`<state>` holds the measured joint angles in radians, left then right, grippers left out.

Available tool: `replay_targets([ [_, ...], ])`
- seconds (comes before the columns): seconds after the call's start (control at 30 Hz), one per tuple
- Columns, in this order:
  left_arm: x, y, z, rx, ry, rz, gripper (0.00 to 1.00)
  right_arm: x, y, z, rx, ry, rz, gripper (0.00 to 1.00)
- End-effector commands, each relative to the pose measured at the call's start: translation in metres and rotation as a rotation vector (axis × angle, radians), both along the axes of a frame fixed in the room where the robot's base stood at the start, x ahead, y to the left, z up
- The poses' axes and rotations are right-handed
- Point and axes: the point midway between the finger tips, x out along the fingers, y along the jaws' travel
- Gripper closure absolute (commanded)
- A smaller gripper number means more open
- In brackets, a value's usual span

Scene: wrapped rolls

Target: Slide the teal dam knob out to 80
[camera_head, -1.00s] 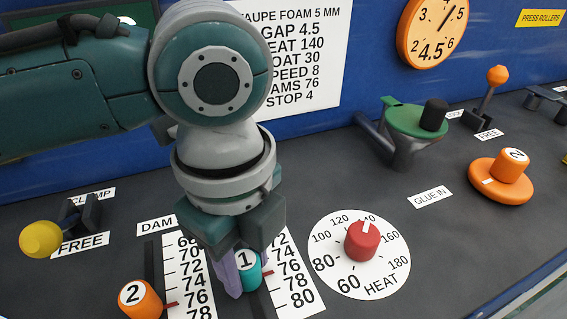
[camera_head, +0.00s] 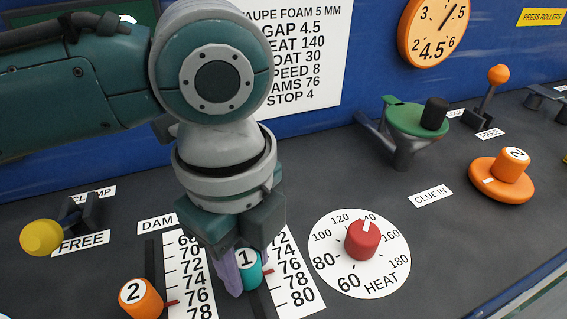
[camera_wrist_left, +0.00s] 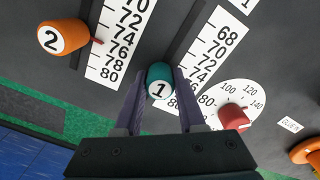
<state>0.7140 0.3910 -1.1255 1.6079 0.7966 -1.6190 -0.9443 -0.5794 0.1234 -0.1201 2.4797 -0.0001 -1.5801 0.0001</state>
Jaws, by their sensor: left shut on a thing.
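The teal dam knob (camera_head: 249,270), marked 1, stands at its slot beside the white dam scale (camera_head: 293,278) in the head view. It also shows in the left wrist view (camera_wrist_left: 158,76). My left gripper (camera_head: 246,276) reaches down from above, its purple fingers shut on the knob from both sides. In the head view a red pointer by the knob lies roughly level with 76 on the scale, above the 80 mark. The exact reading is hard to tell, since the fingers and knob cover part of the slot. My right gripper is out of view.
An orange dam knob (camera_head: 141,299), marked 2, stands left of the teal one with its own scale (camera_head: 188,285). The red heat knob (camera_head: 362,240) on its white dial is close on the right. A yellow clamp knob (camera_head: 41,238) is at far left.

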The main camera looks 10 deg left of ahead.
Motion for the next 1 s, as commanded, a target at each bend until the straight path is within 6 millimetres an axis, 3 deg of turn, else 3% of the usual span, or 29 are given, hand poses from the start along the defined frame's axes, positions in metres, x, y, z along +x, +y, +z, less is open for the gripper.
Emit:
replay_targets([
  [0.33, -0.001, -0.001, 0.002, 0.000, 0.000, 0.000, 1.00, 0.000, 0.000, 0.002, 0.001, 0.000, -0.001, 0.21],
  [0.6, -0.034, -0.023, 0.004, 0.001, 0.004, -0.003, 1.00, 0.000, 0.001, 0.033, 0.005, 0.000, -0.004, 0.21],
  [0.93, -0.038, -0.027, 0.001, -0.004, 0.005, -0.004, 1.00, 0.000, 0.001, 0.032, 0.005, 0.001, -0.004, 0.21],
  [0.97, -0.038, -0.027, 0.001, -0.004, 0.005, -0.005, 0.58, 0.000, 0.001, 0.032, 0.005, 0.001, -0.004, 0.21],
  [1.0, -0.038, -0.027, 0.001, -0.005, 0.004, -0.005, 0.53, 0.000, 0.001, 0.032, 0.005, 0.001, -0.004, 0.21],
])
